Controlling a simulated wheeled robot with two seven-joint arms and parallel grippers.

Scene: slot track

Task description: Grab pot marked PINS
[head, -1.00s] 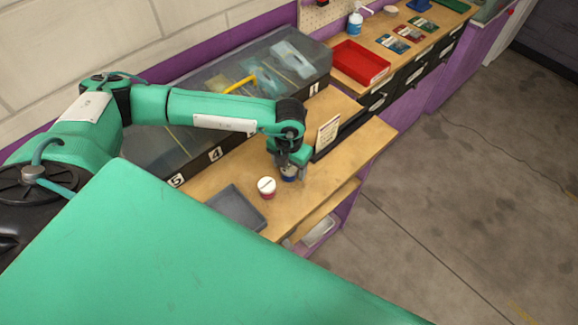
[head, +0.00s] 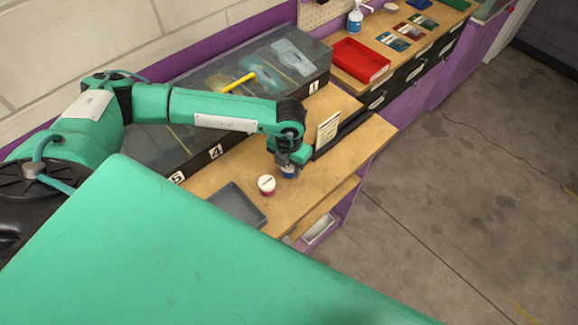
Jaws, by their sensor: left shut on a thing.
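My left gripper (head: 287,162) points down over the wooden bench and is shut on a small blue pot (head: 288,172). The gripper covers the upper part of this pot, and I cannot read any marking on it. A second pot (head: 267,185), with a white lid and a red or pink body, stands on the bench just left of the gripper, apart from it. Its lid has a dark mark too small to read. My right gripper is not in view.
A grey tray (head: 237,206) lies left of the white-lidded pot. A white card (head: 328,129) stands behind the gripper by a dark rack. A clear-lidded slotted case (head: 250,80) runs along the wall. A red tray (head: 361,61) sits farther back. The bench's right part is bare.

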